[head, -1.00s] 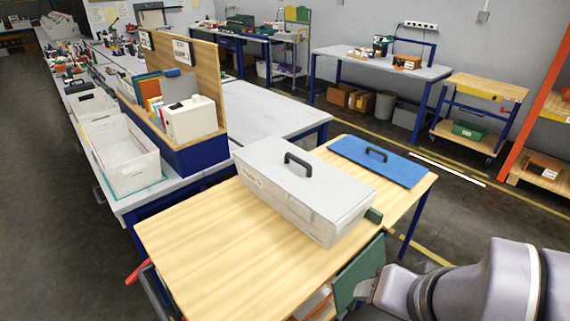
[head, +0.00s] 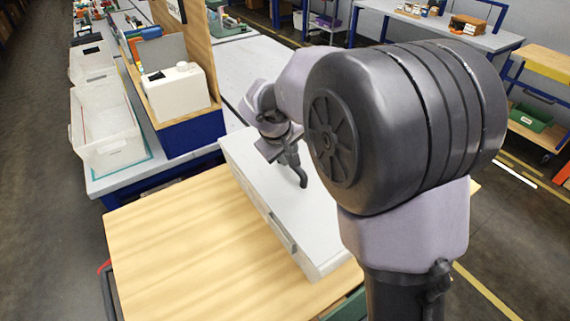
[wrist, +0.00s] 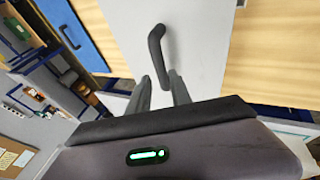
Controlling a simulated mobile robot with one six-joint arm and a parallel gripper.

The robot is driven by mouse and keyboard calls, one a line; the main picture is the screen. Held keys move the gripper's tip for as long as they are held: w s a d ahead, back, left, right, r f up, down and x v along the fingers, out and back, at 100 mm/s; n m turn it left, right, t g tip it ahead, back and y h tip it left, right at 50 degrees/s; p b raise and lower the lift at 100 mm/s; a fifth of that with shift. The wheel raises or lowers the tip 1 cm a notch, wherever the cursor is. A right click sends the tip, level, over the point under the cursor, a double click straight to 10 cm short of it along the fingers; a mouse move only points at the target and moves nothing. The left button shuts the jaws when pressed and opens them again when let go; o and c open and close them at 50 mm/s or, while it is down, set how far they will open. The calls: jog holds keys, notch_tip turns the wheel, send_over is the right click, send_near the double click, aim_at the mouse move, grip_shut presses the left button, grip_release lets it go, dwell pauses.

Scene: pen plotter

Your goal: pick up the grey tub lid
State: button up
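The grey tub lid (head: 315,218) lies flat on the long light-grey tub (head: 262,212) on the wooden-topped table. Its black bar handle (head: 302,176) stands up from the lid. My gripper (head: 292,161) is over the lid, close to the handle. In the wrist view my gripper (wrist: 159,77) has its two fingers apart, and the near end of the handle (wrist: 156,48) shows between the fingertips. I cannot tell whether the fingers touch it. The lid also shows in the wrist view (wrist: 205,30). My arm hides the right part of the lid in the head view.
A blue lid (wrist: 72,30) with its own black handle lies beside the tub, hidden behind my arm in the head view. A white bin (head: 108,125) and a wooden-backed rack with a white box (head: 177,98) stand at left. The table's left part (head: 185,245) is clear.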

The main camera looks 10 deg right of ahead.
jog(key=b+x, duration=0.3)
jog(key=x, duration=0.5)
jog(key=shift+w+a+f, duration=0.1)
jog(key=shift+w, duration=0.15)
jog(key=shift+c, duration=0.9)
grip_shut()
